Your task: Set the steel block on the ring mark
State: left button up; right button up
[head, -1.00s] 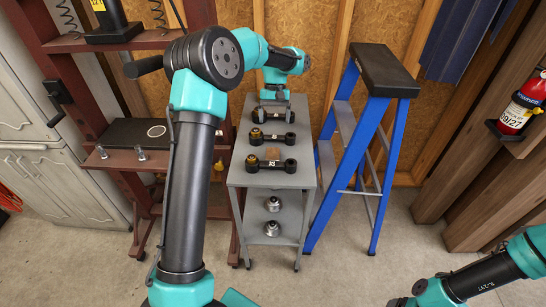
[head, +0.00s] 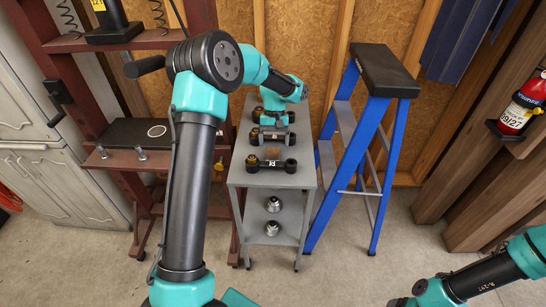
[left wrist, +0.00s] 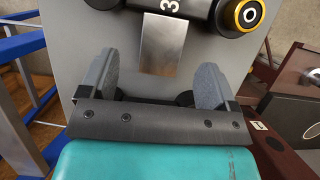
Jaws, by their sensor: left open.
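The steel block (head: 277,147) is a small shiny block on the grey cart's top, reflecting brown in the head view. In the left wrist view it (left wrist: 163,45) lies beyond my fingertips, lined up between them and beside a black part marked 3. My left gripper (head: 274,137) is open and empty above the cart; its two grey fingers (left wrist: 158,70) are spread, apart from the block. The ring mark (head: 156,131) is a pale circle on a black plate to the left of the cart. My right arm shows at the lower right, its gripper out of view.
The grey cart (head: 308,178) carries several black dumbbell-shaped parts, one (head: 272,165) in front of the block. Metal fittings (head: 272,204) sit on its lower shelf. A blue stepladder (head: 385,150) stands close on the right. The red press frame (head: 128,175) stands on the left.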

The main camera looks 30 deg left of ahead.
aim_at(273, 153)
pick_arm(q)
jog(key=shift+a+x, duration=0.15)
jog(key=shift+x, duration=1.05)
jog(key=shift+a+x, duration=0.15)
jog(key=shift+x, duration=1)
jog(key=shift+w+f, duration=0.1)
jog(key=shift+w, duration=0.05)
jog(key=shift+c, duration=0.3)
grip_shut()
